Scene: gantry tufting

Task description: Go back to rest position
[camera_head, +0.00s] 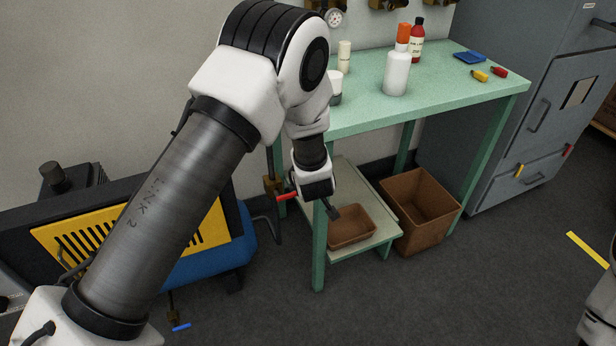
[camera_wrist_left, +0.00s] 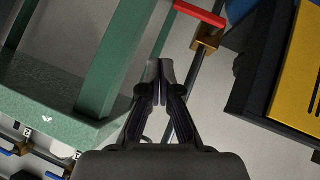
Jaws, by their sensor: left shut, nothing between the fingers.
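My left arm comes in from the left, its elbow raised and its forearm hanging down in front of the green table (camera_head: 440,88). My left gripper (camera_head: 334,212) points down beside the table's near left leg, above the lower shelf. In the left wrist view the two fingers (camera_wrist_left: 160,72) are together with nothing between them. A red valve handle (camera_head: 287,197) is just left of the gripper; it also shows ahead of the fingers in the left wrist view (camera_wrist_left: 200,13). Part of my right arm shows at the right edge; its gripper is out of frame.
A brown tray (camera_head: 352,241) is on the lower shelf, with a brown bin (camera_head: 425,238) beside it. A white bottle (camera_head: 396,75) and a red bottle (camera_head: 417,42) stand on the table. A blue and yellow machine (camera_head: 205,240) is behind my left arm. The right floor is mostly clear.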

